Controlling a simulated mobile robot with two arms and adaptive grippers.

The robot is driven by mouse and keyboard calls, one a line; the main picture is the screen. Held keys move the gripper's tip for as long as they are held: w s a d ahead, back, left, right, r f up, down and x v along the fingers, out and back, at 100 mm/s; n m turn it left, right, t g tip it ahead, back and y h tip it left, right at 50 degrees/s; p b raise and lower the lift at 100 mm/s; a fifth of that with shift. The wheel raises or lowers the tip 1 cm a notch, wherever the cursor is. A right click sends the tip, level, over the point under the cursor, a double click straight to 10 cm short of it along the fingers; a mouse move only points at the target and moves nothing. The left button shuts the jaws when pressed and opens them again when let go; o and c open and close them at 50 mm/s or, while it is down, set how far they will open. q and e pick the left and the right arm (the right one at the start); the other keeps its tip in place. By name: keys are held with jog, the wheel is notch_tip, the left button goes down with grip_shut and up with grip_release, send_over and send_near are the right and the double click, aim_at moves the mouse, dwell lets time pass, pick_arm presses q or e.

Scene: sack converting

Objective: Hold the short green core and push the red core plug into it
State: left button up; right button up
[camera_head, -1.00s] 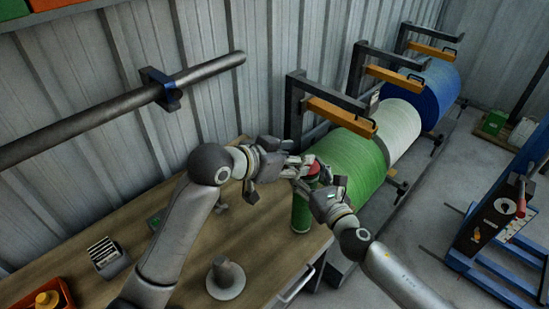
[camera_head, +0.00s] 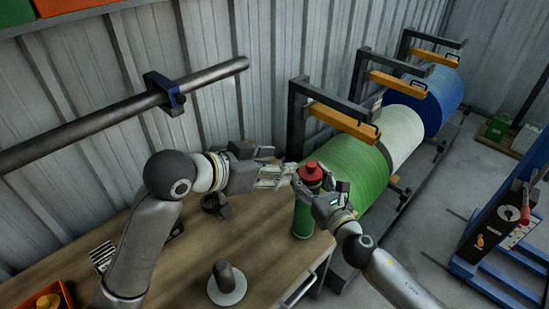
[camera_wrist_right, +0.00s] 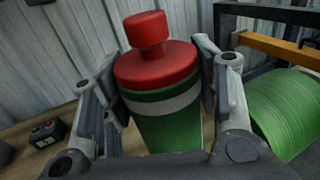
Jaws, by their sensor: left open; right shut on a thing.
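The short green core (camera_head: 303,215) stands upright at the right end of the bench in the head view. It also shows in the right wrist view (camera_wrist_right: 172,132), with a pale band near its top. The red core plug (camera_wrist_right: 155,65) sits on top of the core, its knob upward; it shows in the head view (camera_head: 311,173) too. How deep it sits inside is hidden. My right gripper (camera_wrist_right: 160,85) is shut on the green core, fingers on both sides near the top. My left gripper (camera_head: 285,177) is open and empty, just left of the plug.
The wooden bench (camera_head: 255,238) holds a grey peg on a round base (camera_head: 227,284) and a red bin (camera_head: 45,300) at the left. A large green roll (camera_head: 350,170) stands close behind the core. A steel bar (camera_head: 100,118) runs along the wall.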

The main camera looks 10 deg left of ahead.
jog(key=o, duration=1.4)
jog(key=shift+c, duration=0.2)
